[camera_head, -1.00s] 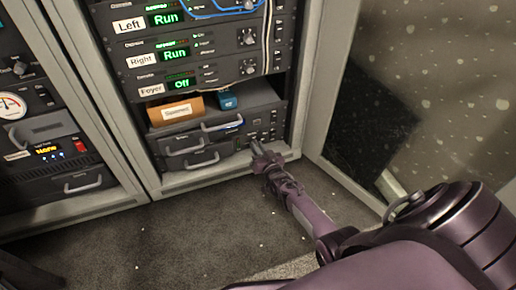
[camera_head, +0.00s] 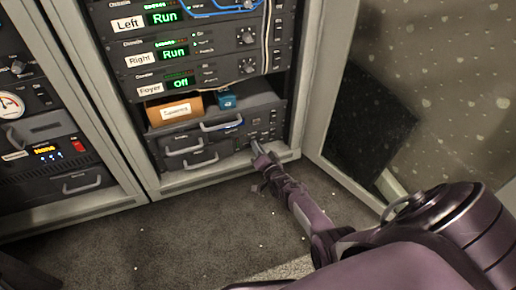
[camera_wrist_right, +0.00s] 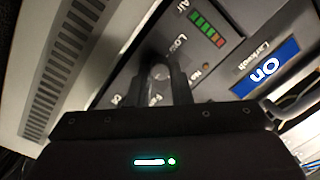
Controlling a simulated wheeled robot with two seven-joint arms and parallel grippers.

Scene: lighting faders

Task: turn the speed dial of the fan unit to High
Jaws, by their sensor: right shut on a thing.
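The fan unit (camera_head: 262,124) is the low dark panel at the bottom of the rack in the head view. Its speed dial (camera_wrist_right: 160,72) shows in the right wrist view as a blurred, light round knob, partly hidden between the fingers. Partly covered lettering surrounds it, including what looks like "Low". My right gripper (camera_head: 256,147) reaches the panel's lower right; in the right wrist view its fingers (camera_wrist_right: 165,82) are shut on the dial. The dial's pointer setting cannot be read. My left gripper is not in view.
A blue "On" display (camera_wrist_right: 266,68) and a lit bar meter (camera_wrist_right: 207,28) are close by on the panel. A drawer handle (camera_head: 221,125) lies left of my gripper. An orange box (camera_head: 175,110) and a blue item (camera_head: 227,100) sit above.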

